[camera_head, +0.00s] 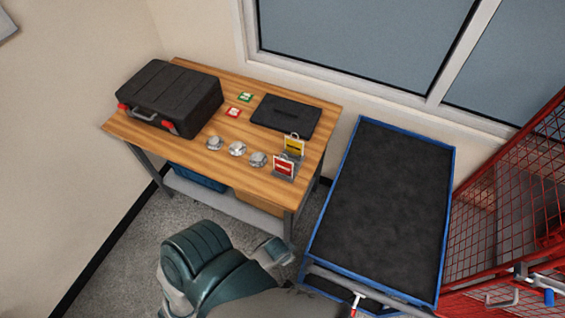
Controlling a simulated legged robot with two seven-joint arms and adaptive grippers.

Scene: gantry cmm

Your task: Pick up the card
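A small green and white card (245,97) lies flat on the wooden table (190,165), between the black case and the black flat panel. A small red and white card (233,112) lies just in front of it. A yellow card-like tag (294,147) and a red card-like tag (284,167) stand upright near the table's right front corner. I cannot tell which of these is the card meant. Part of my own body, dark green and grey, shows at the bottom, apart from the cards.
A black case (172,92) stands at the table's left. A black flat panel (285,116) lies at the back right. Three silvery round objects (237,148) line the front. A blue-framed cart (385,205) stands right of the table, beside a red mesh cage (510,190).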

